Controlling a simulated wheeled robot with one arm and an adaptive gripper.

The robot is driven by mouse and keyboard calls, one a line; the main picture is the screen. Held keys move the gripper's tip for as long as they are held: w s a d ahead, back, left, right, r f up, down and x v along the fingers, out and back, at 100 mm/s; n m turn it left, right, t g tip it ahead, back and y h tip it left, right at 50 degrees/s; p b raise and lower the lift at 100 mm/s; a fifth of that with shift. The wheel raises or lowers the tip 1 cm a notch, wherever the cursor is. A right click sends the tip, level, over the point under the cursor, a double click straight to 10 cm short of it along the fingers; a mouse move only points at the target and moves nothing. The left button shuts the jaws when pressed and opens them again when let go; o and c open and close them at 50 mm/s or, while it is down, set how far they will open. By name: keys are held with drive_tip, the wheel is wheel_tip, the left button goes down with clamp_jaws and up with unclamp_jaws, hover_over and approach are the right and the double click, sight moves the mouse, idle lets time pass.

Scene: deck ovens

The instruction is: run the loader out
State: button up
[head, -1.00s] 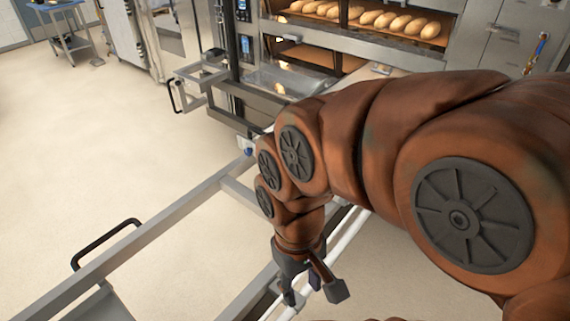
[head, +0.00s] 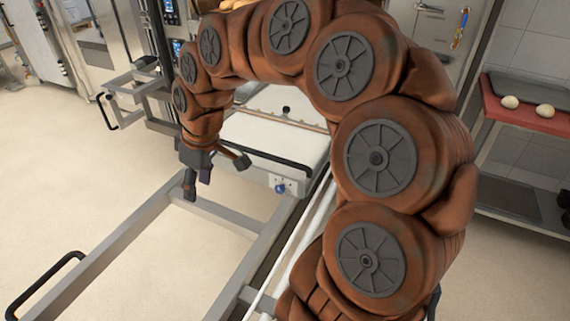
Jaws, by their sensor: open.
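The loader (head: 257,137) is a pale flat deck with a black bar handle across its near end, on a grey metal frame (head: 160,203). A small box with a blue knob (head: 280,188) sits below that handle. My gripper (head: 213,172) is open and empty, pointing down above the frame, just left of the deck's near end. I cannot tell whether a finger touches the handle or frame. My arm arches over the deck and hides part of its far end and the oven behind.
Black side handles stick out on the left, one near (head: 45,287) and one farther back (head: 105,112). A shelf at the right holds a red board (head: 520,112) with pale dough pieces. The floor (head: 60,190) at the left is clear.

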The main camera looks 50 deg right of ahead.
drive_tip(key=w+d+f+t+b, duration=0.1)
drive_tip(key=w+d+f, duration=0.1)
drive_tip(key=w+d, duration=0.5)
drive_tip(key=m+t+h+b, duration=0.1)
drive_tip(key=t+h+b, duration=0.1)
drive_tip(key=h+b, duration=0.15)
approach(285, 160)
drive_tip(key=w+f, duration=0.1)
drive_tip(key=shift+y, duration=0.45)
drive_tip(key=shift+d+p+x, duration=0.1)
drive_tip(key=shift+d+x, duration=0.05)
drive_tip(key=shift+x, duration=1.2)
drive_tip(key=shift+d+p+x, duration=0.1)
drive_tip(key=shift+d+x, duration=0.1)
drive_tip(key=shift+x, duration=1.1)
drive_tip(key=shift+d+p+x, duration=0.1)
drive_tip(key=shift+d+x, duration=0.05)
drive_tip(key=shift+x, duration=1.2)
drive_tip(key=shift+s, duration=0.1)
clamp_jaws()
